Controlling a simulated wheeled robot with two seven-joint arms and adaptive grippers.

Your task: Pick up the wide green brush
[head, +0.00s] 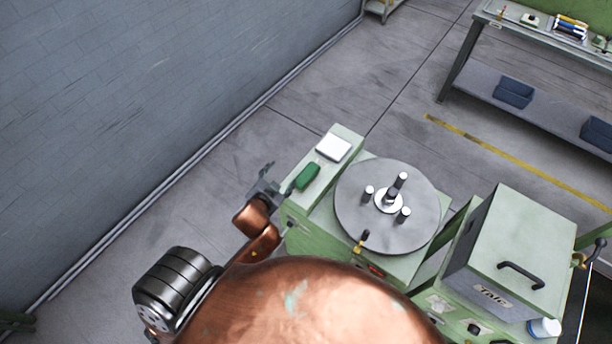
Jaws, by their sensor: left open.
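The wide green brush (307,176) lies on the narrow top ledge of a pale green machine (342,140), just in front of a white rectangular item. My left gripper (270,180) is just left of the ledge, apart from the brush as far as I can tell. It is open, with nothing seen between its fingers. My copper-coloured arm comes up from the bottom of the view and hides part of the machine. My right gripper is not in view.
The white item (333,147) sits on the same ledge. A round grey plate (362,224) with upright metal posts is right of the brush. A green box labelled Talc (530,240) stands further right. A grey wall (130,100) is at left, with free floor between.

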